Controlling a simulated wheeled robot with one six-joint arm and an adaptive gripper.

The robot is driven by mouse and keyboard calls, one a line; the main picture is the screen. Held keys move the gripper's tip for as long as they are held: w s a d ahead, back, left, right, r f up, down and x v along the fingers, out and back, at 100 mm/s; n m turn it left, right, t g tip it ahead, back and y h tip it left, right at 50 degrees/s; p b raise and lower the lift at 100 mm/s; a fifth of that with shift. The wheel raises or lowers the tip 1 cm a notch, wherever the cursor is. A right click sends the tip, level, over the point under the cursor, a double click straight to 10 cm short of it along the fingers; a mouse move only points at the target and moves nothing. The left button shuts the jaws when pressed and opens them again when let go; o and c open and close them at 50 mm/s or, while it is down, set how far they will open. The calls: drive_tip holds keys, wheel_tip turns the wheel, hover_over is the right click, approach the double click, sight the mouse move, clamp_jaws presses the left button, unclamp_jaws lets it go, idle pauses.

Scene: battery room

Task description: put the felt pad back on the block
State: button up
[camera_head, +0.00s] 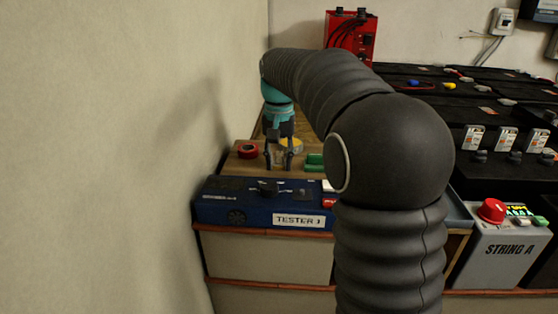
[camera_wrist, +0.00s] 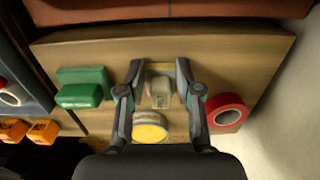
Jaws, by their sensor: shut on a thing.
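My gripper (camera_wrist: 160,70) points down over the wooden board in the wrist view. Its two fingers are shut on a small tan strip (camera_wrist: 158,67) between the tips, which may be the felt pad. A pale grey-beige piece (camera_wrist: 160,92) shows just below it between the fingers; I cannot tell if they are joined. A green block-like thing (camera_wrist: 82,88) with a small label lies left of the fingers. In the head view my gripper (camera_head: 279,165) is low over the board, and the held thing is too small to make out. I cannot tell which thing is the block.
A round yellow-topped thing (camera_wrist: 150,127) and a red ring (camera_wrist: 228,112) lie on the wooden board (camera_wrist: 255,65), close to the fingers. A blue tester box (camera_head: 235,203) stands in front of the board. A plain wall (camera_head: 120,120) rises close on the left.

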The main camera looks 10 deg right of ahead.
sight(279, 165)
drive_tip(key=shift+f, duration=0.1)
drive_tip(key=o, duration=1.1)
wheel_tip(279, 165, up, 12)
drive_tip(key=p, duration=0.3)
drive_tip(key=s+f+t, duration=0.1)
drive_tip(key=s, duration=0.4)
drive_tip(key=s+f+n+t, duration=0.1)
drive_tip(key=s, duration=0.4)
drive_tip(key=s+f+t, duration=0.1)
drive_tip(key=s, duration=0.5)
drive_tip(key=shift+d+n, duration=0.15)
drive_tip(key=shift+n, duration=0.25)
drive_tip(key=shift+n+t, duration=0.5)
drive_tip(key=shift+t, duration=0.2)
drive_tip(key=s+f, duration=0.1)
drive_tip(key=s, duration=0.1)
drive_tip(key=s+f, duration=0.2)
drive_tip(key=s, duration=0.1)
drive_tip(key=s+f, duration=0.2)
drive_tip(key=shift+s+f, duration=0.1)
drive_tip(key=shift+s, duration=0.2)
drive_tip(key=s+f+t, duration=0.1)
drive_tip(key=s+f, duration=0.4)
drive_tip(key=f, duration=0.1)
drive_tip(key=shift+s+f+n, duration=0.2)
drive_tip(key=shift+s+n, duration=0.1)
drive_tip(key=shift+n, duration=0.1)
